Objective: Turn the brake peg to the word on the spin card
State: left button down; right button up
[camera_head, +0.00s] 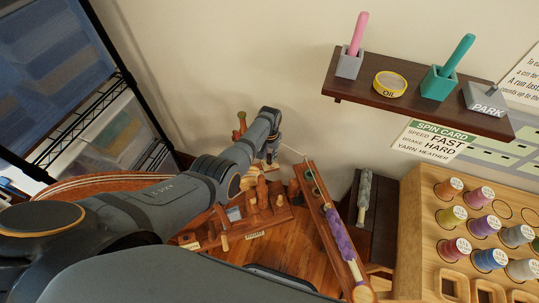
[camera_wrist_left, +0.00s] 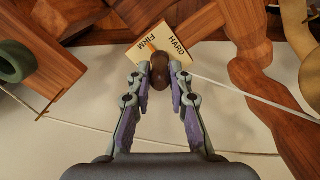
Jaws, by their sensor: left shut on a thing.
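The spin card (camera_head: 433,140) on the wall reads speed FAST, brake HARD, yarn HEATHER. The brake peg (camera_wrist_left: 160,70) is a dark brown rounded knob in the left wrist view. It stands before a cream label plate (camera_wrist_left: 177,46) with FIRM on its left part and HARD on its right part. My left gripper (camera_wrist_left: 159,78) is shut on the peg, one finger on each side. In the head view my left gripper (camera_head: 271,158) is at the wooden spinning wheel parts, its tips hard to make out. My right gripper is out of view.
A dark shelf (camera_head: 350,88) holds a pink peg cup, an oil tin (camera_head: 390,84), a green cup and a PARK block (camera_head: 487,99). A wooden rack (camera_head: 420,215) with several yarn spools is at right. A pale cord (camera_wrist_left: 240,92) runs right of the peg.

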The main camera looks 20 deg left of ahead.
aim_at(270, 155)
pick_arm(q)
jog(key=c, duration=1.2)
grip_release()
notch_tip(270, 155, up, 12)
jog(key=shift+f, duration=0.1)
